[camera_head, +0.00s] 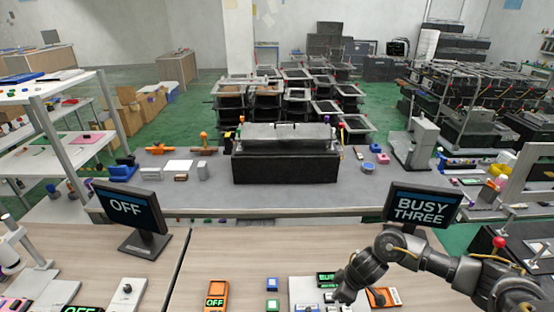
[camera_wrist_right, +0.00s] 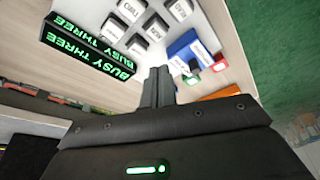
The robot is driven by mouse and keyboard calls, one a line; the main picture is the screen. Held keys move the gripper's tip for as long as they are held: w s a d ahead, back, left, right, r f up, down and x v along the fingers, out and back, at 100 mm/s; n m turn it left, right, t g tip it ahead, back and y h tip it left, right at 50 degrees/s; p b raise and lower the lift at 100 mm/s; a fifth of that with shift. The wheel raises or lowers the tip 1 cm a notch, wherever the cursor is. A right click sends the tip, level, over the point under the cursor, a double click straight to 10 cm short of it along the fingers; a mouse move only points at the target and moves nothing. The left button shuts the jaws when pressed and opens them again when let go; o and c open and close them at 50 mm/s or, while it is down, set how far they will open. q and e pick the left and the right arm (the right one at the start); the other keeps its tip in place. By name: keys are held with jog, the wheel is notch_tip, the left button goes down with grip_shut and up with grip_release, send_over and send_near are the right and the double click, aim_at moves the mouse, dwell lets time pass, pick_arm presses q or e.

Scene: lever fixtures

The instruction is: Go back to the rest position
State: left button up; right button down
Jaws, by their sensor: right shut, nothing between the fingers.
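My right arm reaches in from the right in the head view. Its dark gripper (camera_head: 343,298) points down over a light button panel at the front of the table. Whether the fingertips touch the panel I cannot tell. A small black display (camera_wrist_right: 95,45) on the panel reads BUSY THREE in green; the head view shows part of it (camera_head: 327,279). My left gripper is not in view.
A monitor (camera_head: 422,204) behind my right arm reads BUSY THREE. Another monitor (camera_head: 130,208) at left reads OFF. The wooden tabletop (camera_head: 260,245) between the monitors is clear.

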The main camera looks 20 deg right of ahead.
jog(key=a, duration=0.3)
jog(key=a+t+y, duration=0.1)
jog(key=a, duration=0.3)
jog(key=s+a+t, duration=0.1)
jog(key=a, duration=0.2)
jog(key=shift+a+f+n, duration=0.1)
jog(key=shift+a+n, duration=0.15)
jog(key=shift+n, duration=0.15)
jog(key=s+a+r+m+t+h, duration=0.1)
jog(key=s+a+r+m+t, duration=0.15)
jog(key=s+a+r, duration=0.35)
jog(key=s+d+m+g+h, duration=0.2)
jog(key=s+d+m+g, duration=0.4)
jog(key=s, duration=0.7)
notch_tip(320, 180, down, 35)
jog(key=s+n+t+b, duration=0.1)
jog(key=s+n+b, duration=0.1)
jog(key=b, duration=0.6)
jog(key=s+d+f+b, duration=0.1)
jog(key=s+f+b, duration=0.1)
jog(key=s+f, duration=0.5)
jog(key=s+d+f+g+b, duration=0.1)
jog(key=s+d+f+b, duration=0.1)
jog(key=s+f, duration=0.6)
notch_tip(320, 180, down, 5)
jog(key=shift+s+d+f+b, duration=0.1)
jog(key=shift+s+d+b, duration=0.15)
jog(key=shift+b, duration=0.2)
